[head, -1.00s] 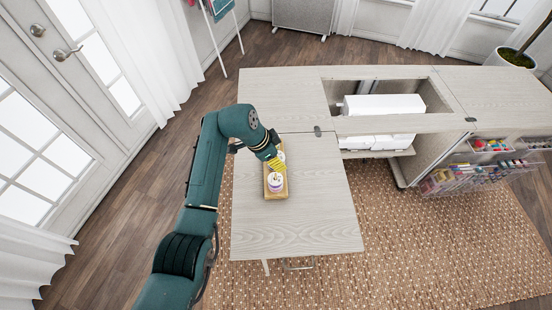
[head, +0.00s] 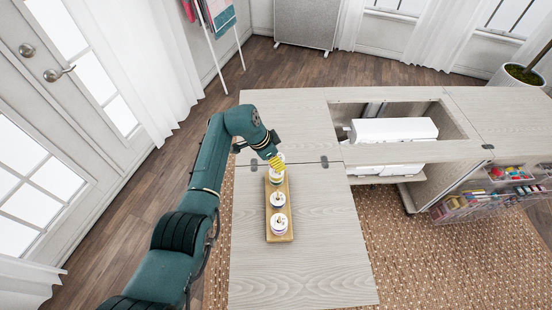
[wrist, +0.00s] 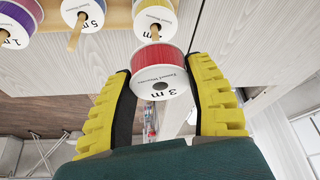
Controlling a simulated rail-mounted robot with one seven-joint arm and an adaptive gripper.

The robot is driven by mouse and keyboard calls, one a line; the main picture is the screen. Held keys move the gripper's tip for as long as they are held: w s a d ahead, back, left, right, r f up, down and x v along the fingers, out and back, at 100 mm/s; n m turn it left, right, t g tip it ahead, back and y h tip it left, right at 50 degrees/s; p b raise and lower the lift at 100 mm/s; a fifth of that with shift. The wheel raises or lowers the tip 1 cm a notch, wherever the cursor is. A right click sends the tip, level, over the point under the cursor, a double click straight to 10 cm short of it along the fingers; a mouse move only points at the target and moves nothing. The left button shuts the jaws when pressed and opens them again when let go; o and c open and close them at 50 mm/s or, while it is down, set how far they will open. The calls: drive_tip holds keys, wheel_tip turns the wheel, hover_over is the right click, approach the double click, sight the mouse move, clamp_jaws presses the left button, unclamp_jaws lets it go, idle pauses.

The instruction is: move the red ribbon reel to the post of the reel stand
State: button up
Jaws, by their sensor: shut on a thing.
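The red ribbon reel (wrist: 161,71), with a white face marked "3 m", sits between the yellow fingertips of my gripper (wrist: 164,92) in the wrist view. My gripper is shut on it. In the head view my gripper (head: 276,163) is at the far end of the wooden reel stand (head: 290,230). The stand's edge (wrist: 112,15) shows at the top of the wrist view. It bears a purple reel (wrist: 22,14), a blue reel (wrist: 82,10) and a yellow reel (wrist: 155,17), each with a wooden post through it. The red reel is apart from these posts. I see no bare post.
The stand lies on the pale wooden leaf (head: 300,270), which is clear to the right and in front. Behind it, the cabinet top has an opening with a white sewing machine (head: 392,130). Clear bins (head: 500,185) hang at the right.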

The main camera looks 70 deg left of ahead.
drive_tip(key=shift+a, duration=0.1)
idle(0.6)
drive_tip(key=shift+b, duration=0.3)
drive_tip(key=shift+f+b, duration=0.55)
drive_tip(key=shift+f, duration=0.2)
drive_tip(key=shift+f+b, duration=0.4)
drive_tip(key=shift+f, duration=0.05)
drive_tip(key=shift+f+b, duration=0.8)
drive_tip(key=shift+f, duration=0.15)
drive_tip(key=o, duration=1)
